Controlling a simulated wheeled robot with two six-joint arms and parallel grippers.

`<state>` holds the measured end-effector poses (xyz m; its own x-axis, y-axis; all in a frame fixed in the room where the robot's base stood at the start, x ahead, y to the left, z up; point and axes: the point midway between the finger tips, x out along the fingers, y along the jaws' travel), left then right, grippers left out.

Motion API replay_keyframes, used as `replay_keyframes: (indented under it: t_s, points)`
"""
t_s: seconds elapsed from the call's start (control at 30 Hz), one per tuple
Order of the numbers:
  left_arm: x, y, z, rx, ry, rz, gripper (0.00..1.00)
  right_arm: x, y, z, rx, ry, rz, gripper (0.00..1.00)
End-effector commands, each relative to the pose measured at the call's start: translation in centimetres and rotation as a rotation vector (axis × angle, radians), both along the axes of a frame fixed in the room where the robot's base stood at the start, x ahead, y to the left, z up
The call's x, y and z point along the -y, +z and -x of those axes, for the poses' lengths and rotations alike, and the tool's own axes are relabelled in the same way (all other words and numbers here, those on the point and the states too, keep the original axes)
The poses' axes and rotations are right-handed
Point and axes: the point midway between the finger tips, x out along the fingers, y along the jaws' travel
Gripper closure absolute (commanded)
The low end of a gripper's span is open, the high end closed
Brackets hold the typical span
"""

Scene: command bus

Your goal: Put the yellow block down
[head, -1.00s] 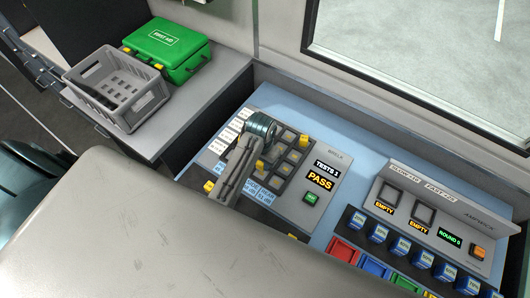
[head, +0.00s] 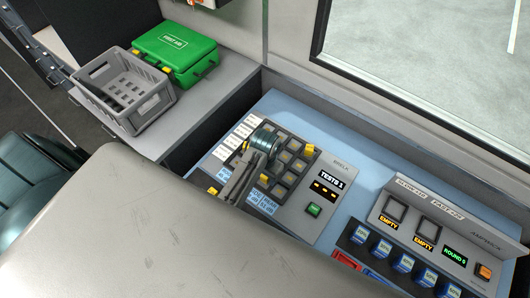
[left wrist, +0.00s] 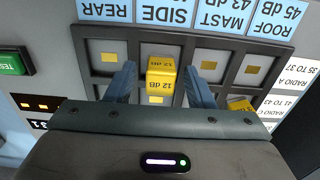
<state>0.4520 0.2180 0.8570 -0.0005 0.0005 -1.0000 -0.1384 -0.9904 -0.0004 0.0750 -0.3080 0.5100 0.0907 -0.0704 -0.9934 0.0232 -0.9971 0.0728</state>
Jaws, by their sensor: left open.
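The yellow block (left wrist: 161,76), marked 12 dB, stands in a cell of the dark grid (left wrist: 183,51) just below the SIDE label. My left gripper (left wrist: 160,88) is open, with one finger on each side of the block and a narrow gap showing at both sides. In the head view my left gripper (head: 254,174) is over the front of the grid and hides part of it. A yellow block (head: 264,179) shows at its right edge. My right gripper is not in view.
Another yellow block (left wrist: 240,105) is partly hidden by my gripper housing. One more (head: 308,150) sits at the grid's far corner. A green button (head: 314,210) and display (head: 324,190) are to the right. A grey crate (head: 155,104) and green first aid case (head: 175,52) stand at the back left.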

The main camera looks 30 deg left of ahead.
Motion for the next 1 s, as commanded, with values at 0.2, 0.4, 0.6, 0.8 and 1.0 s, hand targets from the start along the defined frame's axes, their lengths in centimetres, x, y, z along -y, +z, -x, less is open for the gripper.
replay_keyframes:
  t_s: [0.2, 0.4, 0.6, 0.8, 1.0]
  points:
    - [0.0, 3.8, -0.1, 0.007, 0.0, 0.001, 0.52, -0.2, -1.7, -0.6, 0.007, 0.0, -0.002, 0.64]
    - [0.1, 8.1, -0.1, 0.006, 0.0, 0.002, 0.52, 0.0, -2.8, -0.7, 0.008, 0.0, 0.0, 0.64]
    - [0.0, 11.0, 0.0, 0.0, 0.0, 0.001, 0.52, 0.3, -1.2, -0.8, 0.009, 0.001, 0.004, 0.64]
    - [0.0, 11.3, 0.0, -0.001, 0.0, 0.001, 0.52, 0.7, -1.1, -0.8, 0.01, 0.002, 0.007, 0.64]
    - [0.0, 11.2, 0.0, -0.001, 0.0, 0.001, 0.52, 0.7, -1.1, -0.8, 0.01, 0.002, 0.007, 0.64]
